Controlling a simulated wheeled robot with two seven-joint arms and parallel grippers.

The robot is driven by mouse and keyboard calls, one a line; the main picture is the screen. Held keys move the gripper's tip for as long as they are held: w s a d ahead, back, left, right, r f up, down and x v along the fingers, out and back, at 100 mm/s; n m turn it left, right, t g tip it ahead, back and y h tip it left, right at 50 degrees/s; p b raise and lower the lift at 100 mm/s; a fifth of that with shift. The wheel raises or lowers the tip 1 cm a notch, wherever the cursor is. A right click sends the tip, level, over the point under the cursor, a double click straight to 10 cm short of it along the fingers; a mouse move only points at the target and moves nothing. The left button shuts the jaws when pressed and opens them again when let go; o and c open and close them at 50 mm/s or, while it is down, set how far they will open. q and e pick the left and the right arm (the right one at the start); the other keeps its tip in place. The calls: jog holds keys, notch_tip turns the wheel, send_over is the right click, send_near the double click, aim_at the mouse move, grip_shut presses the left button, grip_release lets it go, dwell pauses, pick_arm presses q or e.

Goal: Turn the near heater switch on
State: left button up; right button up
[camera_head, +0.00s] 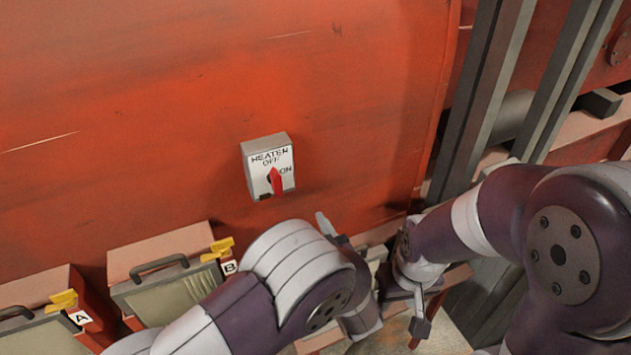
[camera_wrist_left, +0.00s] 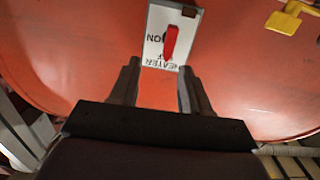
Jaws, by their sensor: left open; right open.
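The heater switch (camera_head: 257,160) is a grey box with a white face marked HEATER, OFF and ON, mounted on the red engine wall. Its red knob (camera_head: 276,182) stands upright, its narrow end toward OFF; ON is to its right. In the left wrist view the switch face (camera_wrist_left: 154,48) and red knob (camera_wrist_left: 171,43) appear upside down, just beyond the fingertips. My left gripper (camera_wrist_left: 160,72) is open and empty, apart from the knob. In the head view its fingertip (camera_head: 324,222) shows below right of the switch, the rest hidden by my wrist. My right gripper (camera_head: 421,308) is open, low at right.
Boxes with handles and yellow levers, labelled A (camera_head: 80,317) and B (camera_head: 229,267), stand below left. A yellow lever (camera_wrist_left: 284,22) shows in the left wrist view. Grey posts (camera_head: 478,95) rise at right. The wall around the switch is clear.

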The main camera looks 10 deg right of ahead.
aim_at(278, 184)
pick_arm(q)
jog(key=shift+t+y, duration=0.3)
jog(key=p+x, duration=0.1)
jog(key=x, duration=0.2)
jog(key=a+r+p+x, duration=0.1)
jog(key=x, duration=0.2)
jog(key=p+x, duration=0.1)
jog(key=x, duration=0.3)
jog(key=shift+s+a+r+p, duration=0.1)
jog(key=shift+a+r+p, duration=0.1)
jog(key=shift+p, duration=0.2)
jog(key=shift+w+a+f+p, duration=0.15)
jog(key=shift+w+a, duration=0.2)
jog(key=shift+w, duration=0.2)
jog(key=shift+w+a+p, duration=0.15)
jog(key=shift+w+a, duration=0.2)
jog(key=shift+w, duration=0.2)
jog(key=shift+w+a, duration=0.15)
jog(key=shift+w, duration=0.05)
jog(key=shift+d+f, duration=0.1)
jog(key=shift+d, duration=0.2)
jog(key=c, duration=0.5)
jog(key=shift+a, duration=0.1)
grip_shut()
pick_arm(e)
jog(key=r, duration=0.1)
jog(key=a+r, duration=0.1)
jog(key=r, duration=0.2)
jog(key=shift+a+r, duration=0.25)
